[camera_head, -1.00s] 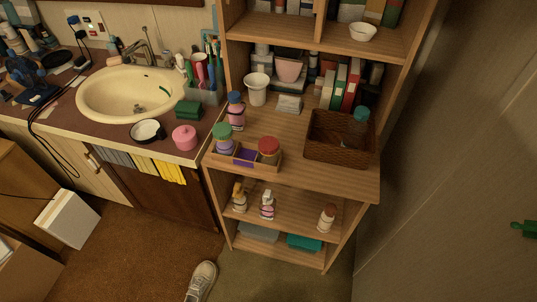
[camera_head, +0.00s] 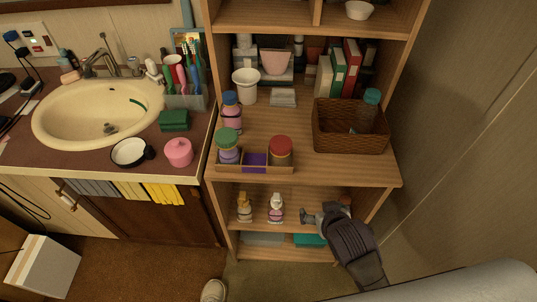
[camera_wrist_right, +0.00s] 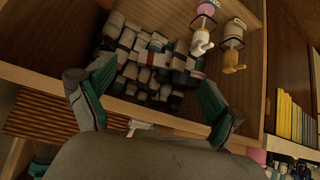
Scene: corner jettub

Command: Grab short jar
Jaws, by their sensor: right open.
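Jars stand on the wooden shelf unit in the head view. A jar with a red lid (camera_head: 281,150) and a taller-looking one with a green lid (camera_head: 229,147) sit in a small wooden tray (camera_head: 272,169). A round pink lidded jar (camera_head: 178,152) stands on the sink counter. I cannot tell which is the short jar. My right gripper (camera_head: 322,214) is open at the lower shelf, below and right of the tray. In the wrist view its fingers (camera_wrist_right: 155,85) are spread, with nothing held. My left gripper is not in view.
A wicker basket (camera_head: 350,142) stands right of the tray. A yellow bottle (camera_head: 244,207) and a pink-white bottle (camera_head: 276,208) stand on the lower shelf left of my gripper. Several small bottles (camera_wrist_right: 150,65) fill the wrist view's middle. A wall (camera_head: 460,130) closes the right side.

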